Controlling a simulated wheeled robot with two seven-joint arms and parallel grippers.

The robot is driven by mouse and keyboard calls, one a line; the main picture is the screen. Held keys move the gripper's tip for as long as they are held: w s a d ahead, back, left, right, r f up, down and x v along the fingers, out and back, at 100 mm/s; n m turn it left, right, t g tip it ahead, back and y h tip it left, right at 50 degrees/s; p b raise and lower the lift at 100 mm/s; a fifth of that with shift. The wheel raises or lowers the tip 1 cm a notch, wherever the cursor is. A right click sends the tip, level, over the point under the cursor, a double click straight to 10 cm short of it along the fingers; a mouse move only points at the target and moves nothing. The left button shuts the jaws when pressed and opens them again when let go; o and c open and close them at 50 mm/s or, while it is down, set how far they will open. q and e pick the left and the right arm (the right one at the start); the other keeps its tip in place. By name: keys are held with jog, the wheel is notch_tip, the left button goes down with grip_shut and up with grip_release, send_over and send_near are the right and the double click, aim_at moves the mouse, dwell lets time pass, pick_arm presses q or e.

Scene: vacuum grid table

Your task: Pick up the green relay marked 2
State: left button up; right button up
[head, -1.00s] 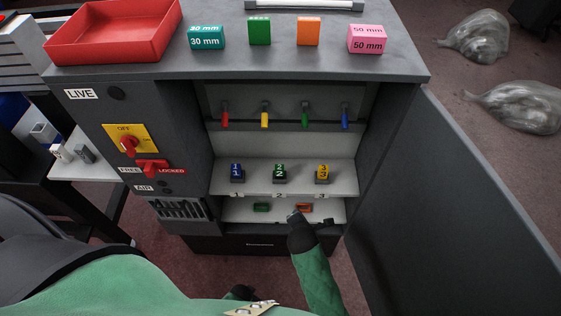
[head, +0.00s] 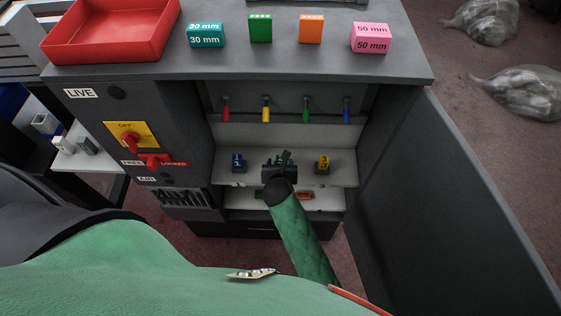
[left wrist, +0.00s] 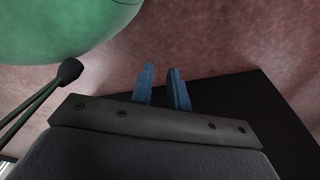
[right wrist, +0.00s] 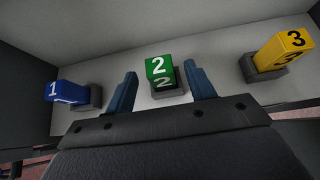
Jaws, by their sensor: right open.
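The green relay marked 2 (right wrist: 159,68) stands in a dark socket in the middle of the cabinet's shelf, in the right wrist view. My right gripper (right wrist: 163,88) is open, with one blue finger to each side of the relay; I cannot tell whether they touch it. In the head view my right gripper (head: 282,163) covers most of that relay. My left gripper (left wrist: 162,75) shows in the left wrist view with its two blue fingers a small gap apart and nothing seen between them, above the floor.
The blue relay 1 (right wrist: 66,92) sits left of the green one and the yellow relay 3 (right wrist: 283,50) right. Coloured levers (head: 306,110) stand behind. The open door (head: 440,200) bounds the right side. A red tray (head: 108,32) and blocks are on top.

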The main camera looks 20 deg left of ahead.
jog(key=x, duration=0.1)
jog(key=p+x, duration=0.1)
jog(key=shift+w+a, duration=0.1)
jog(key=shift+w, duration=0.4)
jog(key=shift+w+a+f+p, duration=0.15)
jog(key=shift+w+f+p, duration=0.3)
jog(key=shift+w, duration=0.1)
pick_arm(q)
jog(key=shift+g, duration=0.3)
jog(key=s, duration=0.4)
jog(key=s+a+f, duration=0.1)
jog(key=shift+s, duration=0.4)
pick_arm(e)
jog(key=c, duration=1.1)
pick_arm(q)
jog(key=shift+s, duration=0.1)
pick_arm(e)
jog(key=shift+o, duration=0.2)
pick_arm(q)
jog(key=shift+r, duration=0.15)
pick_arm(e)
jog(key=shift+r, duration=0.15)
